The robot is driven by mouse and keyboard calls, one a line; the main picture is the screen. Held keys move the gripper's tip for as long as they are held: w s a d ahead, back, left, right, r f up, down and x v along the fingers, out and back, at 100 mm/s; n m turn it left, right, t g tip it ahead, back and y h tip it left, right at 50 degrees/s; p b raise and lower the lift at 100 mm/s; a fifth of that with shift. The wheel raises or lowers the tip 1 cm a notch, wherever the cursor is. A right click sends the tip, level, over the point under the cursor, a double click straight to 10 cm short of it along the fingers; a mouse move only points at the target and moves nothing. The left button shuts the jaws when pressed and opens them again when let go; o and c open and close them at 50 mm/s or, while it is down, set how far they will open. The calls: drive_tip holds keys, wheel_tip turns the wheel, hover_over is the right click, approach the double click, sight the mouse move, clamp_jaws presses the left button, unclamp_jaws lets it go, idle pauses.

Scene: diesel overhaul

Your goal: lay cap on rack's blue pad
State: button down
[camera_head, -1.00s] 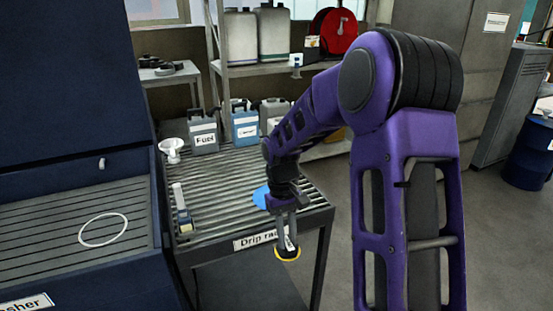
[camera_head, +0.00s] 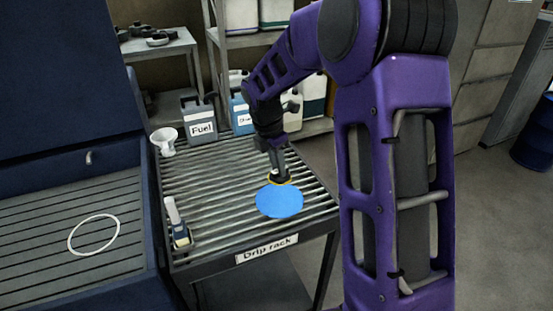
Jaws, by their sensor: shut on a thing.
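The drip rack (camera_head: 205,208) is a slatted table with a "Drip rack" label on its front edge. Its round blue pad (camera_head: 279,203) lies on the slats near the front right. My gripper (camera_head: 278,173) points down over the far edge of the pad. It is shut on the cap (camera_head: 278,179), a small dark disc with a yellow rim. The cap overlaps the pad's far edge in the picture. I cannot tell whether it touches the pad or hangs just above it.
A white funnel (camera_head: 164,139), a Fuel can (camera_head: 199,122) and a blue can (camera_head: 241,115) stand at the back. The washer (camera_head: 50,235) with a white ring mark adjoins on the left.

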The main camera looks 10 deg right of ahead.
drive_tip(key=shift+s+a+b+x, duration=0.1)
drive_tip(key=shift+a+b+x, duration=0.1)
drive_tip(key=shift+b+x, duration=0.7)
drive_tip(key=shift+s+a+b+x, duration=0.15)
drive_tip(key=shift+b+x, duration=0.35)
drive_tip(key=shift+x, duration=0.8)
drive_tip(key=shift+s+a+b+x, duration=0.1)
drive_tip(key=shift+a+b+x, duration=0.15)
drive_tip(key=shift+b+x, duration=0.65)
drive_tip(key=shift+f, duration=0.3)
drive_tip(key=c, duration=0.7)
unclamp_jaws()
drive_tip(key=shift+r, duration=0.1)
drive_tip(key=p+v, duration=0.3)
drive_tip(key=v, duration=1.4)
drive_tip(key=shift+d+r, duration=0.1)
drive_tip(key=shift+r, duration=0.05)
